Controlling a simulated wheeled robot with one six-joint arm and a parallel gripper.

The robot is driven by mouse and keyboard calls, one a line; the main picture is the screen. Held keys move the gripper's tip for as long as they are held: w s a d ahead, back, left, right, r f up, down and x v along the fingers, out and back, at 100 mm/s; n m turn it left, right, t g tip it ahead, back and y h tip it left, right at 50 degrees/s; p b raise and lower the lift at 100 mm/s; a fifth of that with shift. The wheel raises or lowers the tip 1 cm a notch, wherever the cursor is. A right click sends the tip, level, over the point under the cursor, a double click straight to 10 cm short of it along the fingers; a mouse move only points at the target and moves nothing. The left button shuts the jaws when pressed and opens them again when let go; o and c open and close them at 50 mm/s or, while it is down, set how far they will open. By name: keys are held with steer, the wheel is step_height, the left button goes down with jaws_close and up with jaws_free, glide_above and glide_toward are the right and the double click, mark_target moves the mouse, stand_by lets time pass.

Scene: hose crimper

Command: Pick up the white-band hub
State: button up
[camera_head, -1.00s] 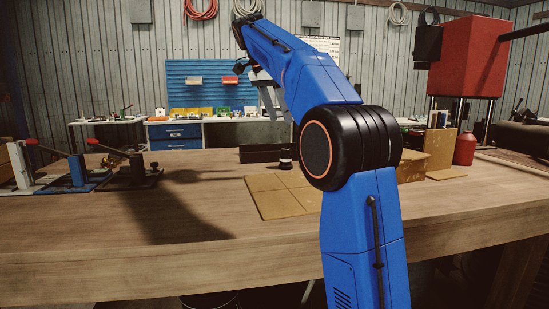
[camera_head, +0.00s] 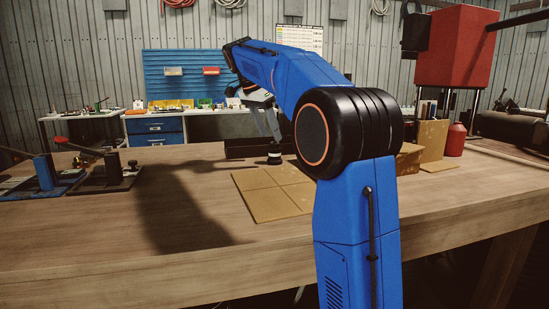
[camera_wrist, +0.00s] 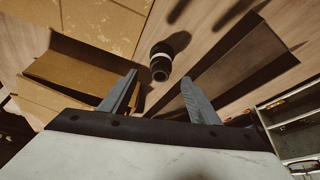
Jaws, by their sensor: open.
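The white-band hub (camera_head: 275,158) is a small black cylinder with a pale band. It stands on the wooden table behind the cardboard mat and next to a dark tray. It also shows in the wrist view (camera_wrist: 163,58), just beyond my fingertips and roughly between their lines. My gripper (camera_head: 271,130) is above the hub in the head view, pointing down. In the wrist view its two grey fingers (camera_wrist: 159,78) are spread apart with nothing held between them.
The dark tray (camera_head: 238,149) lies close beside the hub, and its long wall (camera_wrist: 222,62) shows in the wrist view. The flat cardboard mat (camera_head: 262,203) is in front. Lever tools (camera_head: 110,170) stand at left, and a red bottle (camera_head: 455,140) at right. The table's front left is clear.

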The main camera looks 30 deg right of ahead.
mark_target(275, 148)
steer(key=shift+x, duration=3.6)
steer(key=shift+w, duration=0.1)
jaws_close()
